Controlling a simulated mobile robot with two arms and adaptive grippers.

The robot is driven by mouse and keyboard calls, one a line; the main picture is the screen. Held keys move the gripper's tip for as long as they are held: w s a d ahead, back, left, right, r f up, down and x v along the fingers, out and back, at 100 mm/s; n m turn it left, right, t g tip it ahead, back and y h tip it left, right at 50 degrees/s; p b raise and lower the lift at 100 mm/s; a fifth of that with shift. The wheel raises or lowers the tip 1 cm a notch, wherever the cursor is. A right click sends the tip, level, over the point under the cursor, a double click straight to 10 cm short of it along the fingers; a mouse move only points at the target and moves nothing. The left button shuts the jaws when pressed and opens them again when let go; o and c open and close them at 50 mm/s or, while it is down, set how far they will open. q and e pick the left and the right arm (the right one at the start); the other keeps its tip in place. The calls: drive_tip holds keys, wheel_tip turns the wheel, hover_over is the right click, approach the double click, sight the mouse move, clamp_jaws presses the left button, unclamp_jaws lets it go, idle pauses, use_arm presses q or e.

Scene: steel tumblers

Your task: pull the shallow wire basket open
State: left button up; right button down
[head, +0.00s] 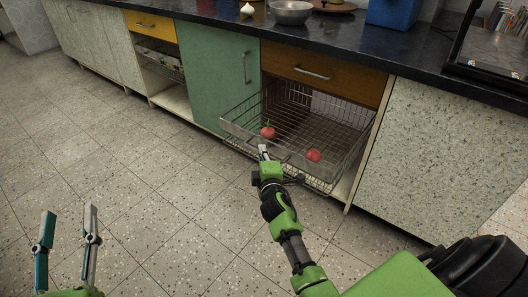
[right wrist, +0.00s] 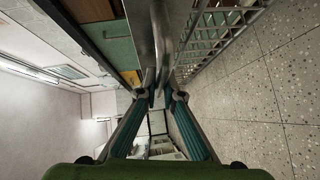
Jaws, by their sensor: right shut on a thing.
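The wire basket (head: 347,165) sticks out of the cabinet bay below an orange-brown drawer, well forward of the cabinet fronts. Two red round fruits, one (head: 267,132) near the front and one (head: 313,155) to the right, lie in it. My right gripper (head: 263,151) is at the basket's front edge. In the right wrist view its fingers (right wrist: 159,95) are shut on the metal front rail (right wrist: 160,45), with the basket's wire mesh (right wrist: 218,32) to the right. My left gripper (head: 69,212) is open and empty above the floor at lower left, far from the basket.
A green cabinet door (head: 217,80) is left of the basket and a speckled panel (head: 430,155) is right of it. Another wire basket (head: 160,60) sits inside a bay farther left. The dark countertop (head: 360,45) holds a metal bowl (head: 291,12) and a blue box (head: 390,12). The floor in front is clear.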

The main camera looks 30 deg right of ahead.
drive_tip(key=shift+f, duration=0.1)
drive_tip(key=c, duration=2.2)
unclamp_jaws()
drive_tip(key=shift+o, duration=0.2)
drive_tip(key=v, duration=1.2)
